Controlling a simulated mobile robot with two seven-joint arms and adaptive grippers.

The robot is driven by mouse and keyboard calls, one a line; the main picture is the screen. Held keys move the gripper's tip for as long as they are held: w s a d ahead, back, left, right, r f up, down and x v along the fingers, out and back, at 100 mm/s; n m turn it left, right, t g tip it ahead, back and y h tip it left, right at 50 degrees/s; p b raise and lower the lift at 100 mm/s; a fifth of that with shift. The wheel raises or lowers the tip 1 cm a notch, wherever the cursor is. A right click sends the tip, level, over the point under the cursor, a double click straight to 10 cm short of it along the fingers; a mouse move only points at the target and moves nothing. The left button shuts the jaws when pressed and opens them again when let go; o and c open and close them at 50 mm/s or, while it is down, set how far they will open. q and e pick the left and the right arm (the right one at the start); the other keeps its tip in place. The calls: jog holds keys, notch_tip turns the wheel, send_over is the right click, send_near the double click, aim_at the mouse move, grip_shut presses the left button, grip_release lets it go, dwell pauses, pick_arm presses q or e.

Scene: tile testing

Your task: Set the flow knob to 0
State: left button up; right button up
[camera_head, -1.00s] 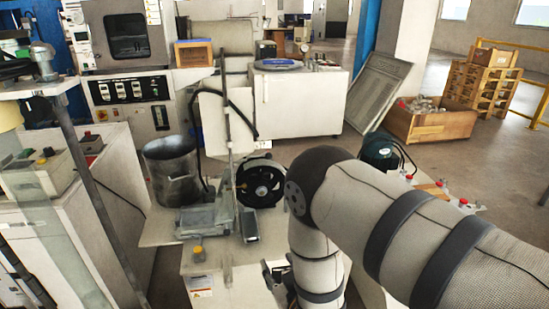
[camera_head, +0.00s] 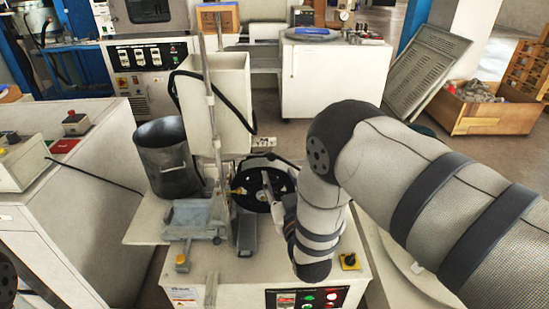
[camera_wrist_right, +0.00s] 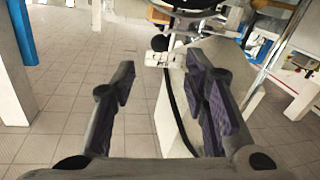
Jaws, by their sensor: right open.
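The other yellow knob (camera_head: 182,263) is at the front left of the bench, by a grey metal stand. My right gripper (camera_head: 268,187) is partly hidden by my arm, above the bench near a black wheel. In the right wrist view its fingers (camera_wrist_right: 163,88) are spread apart with nothing between them. No knob is clear there. My left gripper is out of view.
The white bench (camera_head: 135,231) carries a grey metal bucket (camera_head: 166,157), an upright pole (camera_head: 211,110) and the black wheel (camera_head: 247,186). A control panel with buttons (camera_head: 307,299) is on its front. A white cabinet (camera_head: 95,190) stands at left.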

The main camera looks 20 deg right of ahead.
aim_at(273, 160)
jog(key=w, duration=0.3)
jog(key=w+b, duration=0.1)
jog(key=w, duration=0.4)
jog(key=shift+w+d+f, duration=0.15)
jog(key=shift+w+d, duration=0.25)
grip_shut()
